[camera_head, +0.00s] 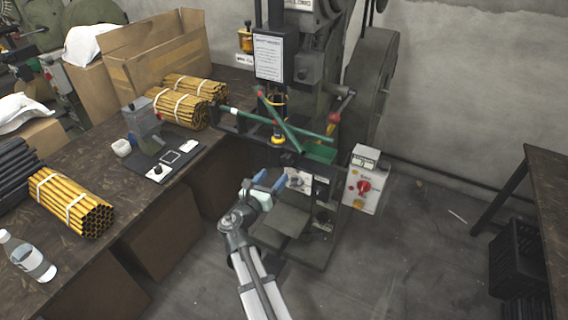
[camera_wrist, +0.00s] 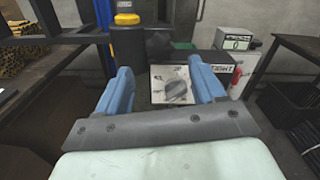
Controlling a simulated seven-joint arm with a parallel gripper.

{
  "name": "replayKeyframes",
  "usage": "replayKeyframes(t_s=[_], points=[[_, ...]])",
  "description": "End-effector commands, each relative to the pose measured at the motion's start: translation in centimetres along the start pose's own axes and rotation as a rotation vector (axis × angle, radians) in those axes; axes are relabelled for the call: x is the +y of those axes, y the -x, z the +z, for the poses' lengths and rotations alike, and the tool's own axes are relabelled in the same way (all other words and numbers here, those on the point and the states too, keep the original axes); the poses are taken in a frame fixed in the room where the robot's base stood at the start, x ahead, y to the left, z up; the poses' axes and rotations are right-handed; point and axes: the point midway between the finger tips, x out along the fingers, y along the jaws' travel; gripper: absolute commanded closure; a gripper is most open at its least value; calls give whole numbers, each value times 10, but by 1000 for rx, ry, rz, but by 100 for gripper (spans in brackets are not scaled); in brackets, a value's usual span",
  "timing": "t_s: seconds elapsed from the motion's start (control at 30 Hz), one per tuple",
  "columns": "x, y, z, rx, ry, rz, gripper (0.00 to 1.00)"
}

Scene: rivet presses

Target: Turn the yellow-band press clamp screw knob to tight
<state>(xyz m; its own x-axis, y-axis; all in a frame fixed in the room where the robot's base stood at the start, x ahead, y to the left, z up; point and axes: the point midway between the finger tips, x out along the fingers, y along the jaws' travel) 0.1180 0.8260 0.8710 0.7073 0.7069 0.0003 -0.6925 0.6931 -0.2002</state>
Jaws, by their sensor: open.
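The press (camera_head: 300,60) stands at the centre of the head view, with a yellow band (camera_head: 278,139) low on its dark cylinder. In the wrist view a dark cylinder with a yellow top (camera_wrist: 127,19) stands beyond my left finger. A grey round knob (camera_wrist: 177,90) sits on a pale marked plate (camera_wrist: 160,75) on the press front; the plate also shows in the head view (camera_head: 300,181). My gripper (camera_head: 270,181) is open and empty in front of this plate. In the wrist view its blue fingers (camera_wrist: 160,68) flank the knob, apart from it.
A control box (camera_head: 366,180) with a red knob stands right of the press. Green bars (camera_head: 290,124) cross the press above my gripper. The workbench (camera_head: 120,185) at left holds rod bundles, a carton and a bottle. A dark table (camera_head: 550,185) is at far right; the floor between is open.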

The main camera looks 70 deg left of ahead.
Motion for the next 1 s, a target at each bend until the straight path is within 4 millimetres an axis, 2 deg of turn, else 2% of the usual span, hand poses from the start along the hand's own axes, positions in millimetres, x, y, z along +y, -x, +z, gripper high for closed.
replayKeyframes(t_s=[0.03,0.2,0.5,0.97,1.0], points=[[2,-12,0,0,0,-1,31],[2,-41,0,0,0,-1,31],[1,-76,0,0,-1,-1,31],[0,-82,0,0,-1,0,31],[0,-82,0,0,-1,0,35]])
